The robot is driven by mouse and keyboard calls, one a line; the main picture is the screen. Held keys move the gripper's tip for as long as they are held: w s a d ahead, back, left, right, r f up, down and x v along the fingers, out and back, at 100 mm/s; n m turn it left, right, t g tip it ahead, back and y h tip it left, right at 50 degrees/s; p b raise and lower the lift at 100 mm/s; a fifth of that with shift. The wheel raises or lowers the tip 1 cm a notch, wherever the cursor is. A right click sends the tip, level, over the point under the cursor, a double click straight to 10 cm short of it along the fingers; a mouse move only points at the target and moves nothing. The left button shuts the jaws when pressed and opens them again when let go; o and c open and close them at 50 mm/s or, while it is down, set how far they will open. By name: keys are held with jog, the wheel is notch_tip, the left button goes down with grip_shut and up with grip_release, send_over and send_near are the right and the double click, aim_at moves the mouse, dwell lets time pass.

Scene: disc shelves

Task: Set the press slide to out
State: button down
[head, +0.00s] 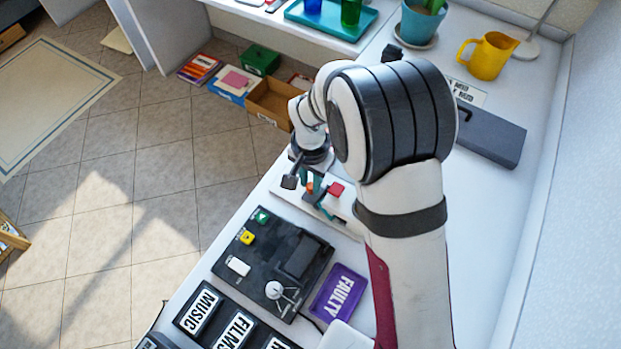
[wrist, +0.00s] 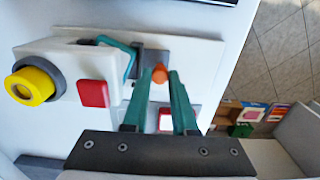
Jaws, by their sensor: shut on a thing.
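The press (wrist: 60,62) is a white unit on a white base plate, with a yellow round part in a black ring at its left end in the wrist view. An orange knob (wrist: 160,72) stands at a dark slot (wrist: 137,72) in the plate; I take it to be the press slide's knob. It shows small in the head view (head: 309,187). My gripper (wrist: 160,78) has its two teal fingers closed on the orange knob. In the head view my gripper (head: 310,180) is partly hidden by my wrist. The slide's exact position along the slot is hard to tell.
A red square (wrist: 92,93) and a teal bent handle (wrist: 118,48) are beside the knob. A black panel (head: 225,262) and a purple FAULTY tray (head: 338,292) lie nearer on the white counter. A grey box (head: 490,137) stands right, behind my arm.

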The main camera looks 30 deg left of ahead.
jog(key=a, duration=0.8)
jog(key=shift+a, duration=0.1)
jog(key=c, duration=0.7)
grip_release()
notch_tip(320, 180, up, 16)
jog(key=shift+f, duration=0.1)
